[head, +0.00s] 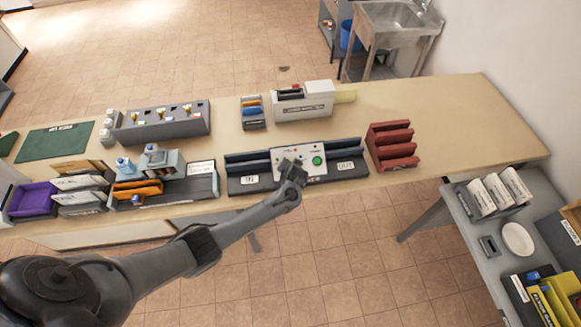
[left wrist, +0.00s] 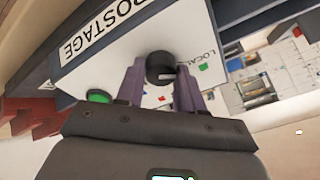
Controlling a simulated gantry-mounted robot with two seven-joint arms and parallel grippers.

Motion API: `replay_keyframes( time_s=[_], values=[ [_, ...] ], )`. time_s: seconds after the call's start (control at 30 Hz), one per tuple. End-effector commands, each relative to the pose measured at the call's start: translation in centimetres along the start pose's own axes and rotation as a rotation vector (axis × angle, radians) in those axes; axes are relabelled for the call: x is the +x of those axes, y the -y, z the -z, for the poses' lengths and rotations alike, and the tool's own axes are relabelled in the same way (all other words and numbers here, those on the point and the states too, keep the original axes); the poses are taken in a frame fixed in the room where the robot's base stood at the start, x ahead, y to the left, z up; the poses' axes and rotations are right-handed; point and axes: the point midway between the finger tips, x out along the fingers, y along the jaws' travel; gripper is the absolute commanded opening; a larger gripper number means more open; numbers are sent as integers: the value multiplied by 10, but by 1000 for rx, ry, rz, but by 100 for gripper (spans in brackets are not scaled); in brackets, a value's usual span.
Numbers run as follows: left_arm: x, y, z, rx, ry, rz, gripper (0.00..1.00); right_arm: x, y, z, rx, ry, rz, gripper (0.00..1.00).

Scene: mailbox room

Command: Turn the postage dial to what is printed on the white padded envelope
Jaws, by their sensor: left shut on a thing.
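The postage machine (head: 312,160) stands at the table's front edge, between trays marked IN and OUT. In the left wrist view its white face (left wrist: 110,68) reads POSTAGE, with a round black dial (left wrist: 160,67) and a green button (left wrist: 98,96). My left gripper (left wrist: 159,84) has its two purple-grey fingers on either side of the dial, shut on it. A pale mark on the dial points right, near the LOCAL label (left wrist: 199,57) and a green square. In the head view my left gripper (head: 293,172) covers the dial. I cannot tell which item is the white padded envelope. My right gripper is not in view.
A red rack (head: 391,146) stands right of the machine. A label printer-like device (head: 303,102) and a grey switch box (head: 162,123) stand behind. Trays with a purple item (head: 33,198) are at left. A grey cart (head: 497,255) holds white packets. The table's right end is clear.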

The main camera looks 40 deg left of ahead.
Motion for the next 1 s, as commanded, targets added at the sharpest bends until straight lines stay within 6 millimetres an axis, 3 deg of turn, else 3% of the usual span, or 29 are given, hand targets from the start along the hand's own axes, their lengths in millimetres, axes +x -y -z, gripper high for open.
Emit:
replay_keyframes(
  time_s=[0.3,0.33,0.4,0.77,1.0],
  values=[
    [0,0,1,-4,-1,1,7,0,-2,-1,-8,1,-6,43],
    [0,0,1,-4,-1,1,40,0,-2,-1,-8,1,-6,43],
    [0,0,1,-4,-1,1,48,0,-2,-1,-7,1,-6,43],
    [-3,0,0,-2,0,1,48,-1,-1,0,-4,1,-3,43],
    [-28,0,1,-2,-2,-1,48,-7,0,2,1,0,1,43]
  ],
)
